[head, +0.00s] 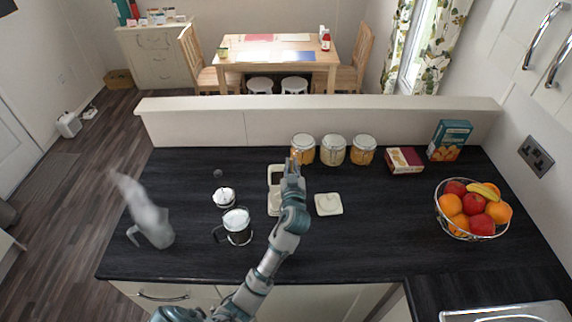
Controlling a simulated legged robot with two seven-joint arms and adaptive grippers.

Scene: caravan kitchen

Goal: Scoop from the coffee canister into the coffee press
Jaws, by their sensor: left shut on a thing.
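My left gripper (291,168) is at the upper right edge of the open coffee canister (273,207), a cream container with a dark opening. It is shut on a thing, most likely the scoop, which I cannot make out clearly. The gripper and forearm hide part of the canister. The coffee press (238,236), a glass jug with a dark handle and a pale top, stands left of my forearm. The press lid with its plunger knob (223,197) sits behind the press. A square cream lid (328,205) lies right of the canister. My right gripper is not in view.
A grey kettle (155,230) with steam stands at the left. Several jars (333,151), a red box (404,161) and a blue box (449,141) line the back. A fruit bowl (461,233) is at the right.

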